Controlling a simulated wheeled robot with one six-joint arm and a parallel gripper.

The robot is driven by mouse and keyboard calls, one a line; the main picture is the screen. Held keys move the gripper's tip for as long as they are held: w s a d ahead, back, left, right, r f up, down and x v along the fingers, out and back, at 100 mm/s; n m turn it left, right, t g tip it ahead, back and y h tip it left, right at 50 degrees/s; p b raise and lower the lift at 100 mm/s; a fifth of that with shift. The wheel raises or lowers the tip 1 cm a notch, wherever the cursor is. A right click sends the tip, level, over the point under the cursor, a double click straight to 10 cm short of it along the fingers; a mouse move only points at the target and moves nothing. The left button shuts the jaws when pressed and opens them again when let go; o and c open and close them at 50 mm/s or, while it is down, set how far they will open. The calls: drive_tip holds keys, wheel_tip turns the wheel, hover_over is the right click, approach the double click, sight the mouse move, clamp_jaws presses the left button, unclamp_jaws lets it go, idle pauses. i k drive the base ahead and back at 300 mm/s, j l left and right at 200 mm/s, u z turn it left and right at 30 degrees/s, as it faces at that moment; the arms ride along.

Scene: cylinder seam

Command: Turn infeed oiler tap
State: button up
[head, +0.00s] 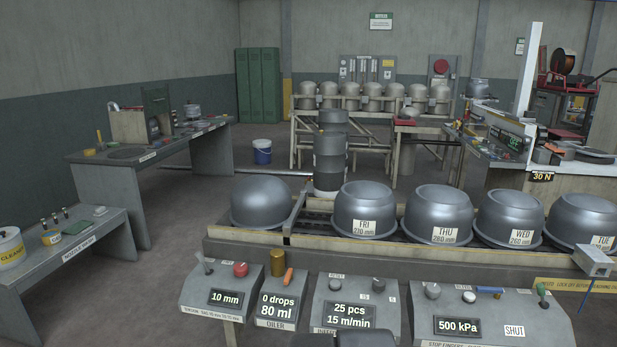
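The oiler box (279,312) stands in the row of grey control boxes at the front, left of centre. Its display reads "0 drops, 80 ml" and a label below reads "OILER". A brass-coloured cylinder (277,262) stands on its top. Beside the cylinder is a small tap with an orange handle (288,275), which leans slightly from upright. My gripper is not visible. A dark rounded shape at the bottom edge partly covers the lower front of the neighbouring box; I cannot tell what it is.
A box with a red button (240,269) stands left of the oiler. The "25 pcs" box (350,312) and "500 kPa" box (457,326) stand to its right. Behind runs a conveyor with grey cylinder halves (364,205). A nozzle bench (75,243) is at left; floor between is clear.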

sight(288, 276)
drive_tip(key=i+j+z, duration=0.1)
drive_tip(key=i+z, duration=0.3)
drive_tip(key=i+j+z, duration=0.4)
drive_tip(key=i, duration=0.15)
drive_tip(key=l, duration=0.1)
